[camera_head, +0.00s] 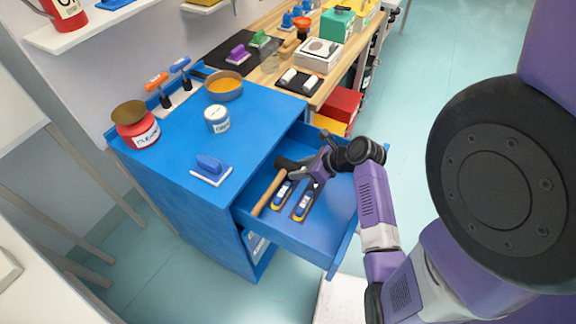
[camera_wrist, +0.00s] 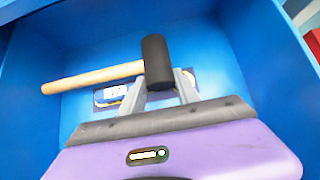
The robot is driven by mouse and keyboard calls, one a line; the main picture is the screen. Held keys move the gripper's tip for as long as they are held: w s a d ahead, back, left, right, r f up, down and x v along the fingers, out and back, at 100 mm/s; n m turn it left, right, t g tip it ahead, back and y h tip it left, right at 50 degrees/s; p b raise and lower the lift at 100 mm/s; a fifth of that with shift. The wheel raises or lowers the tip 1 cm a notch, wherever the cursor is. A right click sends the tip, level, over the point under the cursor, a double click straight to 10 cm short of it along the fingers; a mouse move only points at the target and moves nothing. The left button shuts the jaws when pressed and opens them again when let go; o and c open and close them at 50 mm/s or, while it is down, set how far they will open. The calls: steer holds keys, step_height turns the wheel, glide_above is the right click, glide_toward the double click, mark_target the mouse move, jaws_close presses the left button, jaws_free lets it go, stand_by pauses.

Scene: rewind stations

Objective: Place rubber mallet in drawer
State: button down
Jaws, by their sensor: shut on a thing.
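The rubber mallet has a black cylindrical head and a pale wooden handle. In the wrist view its head (camera_wrist: 157,62) is between my gripper's (camera_wrist: 160,80) fingertips, and its handle (camera_wrist: 92,78) points left. In the head view, the mallet handle (camera_head: 269,192) slants down and left inside the open blue drawer (camera_head: 325,235). My gripper (camera_head: 308,168) reaches into the drawer from the right and is shut on the mallet head. I cannot tell whether the mallet touches the drawer floor.
Two yellow-and-blue tools (camera_head: 304,203) lie in the drawer beside the mallet. The blue cabinet top (camera_head: 180,145) holds a red jar (camera_head: 137,127), a white tin (camera_head: 217,119), a bowl (camera_head: 224,88) and a blue-handled float (camera_head: 211,170). The drawer's front right floor is clear.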

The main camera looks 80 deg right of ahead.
mark_target(288, 167)
steer(key=shift+w+d, duration=0.1)
steer(key=shift+w, duration=0.5)
steer(key=w, duration=0.3)
steer(key=shift+d+f, duration=0.35)
steer(key=shift+d, duration=0.05)
steer(key=shift+f, duration=0.25)
steer(key=shift+f, duration=0.15)
steer(key=c, duration=0.9)
jaws_free()
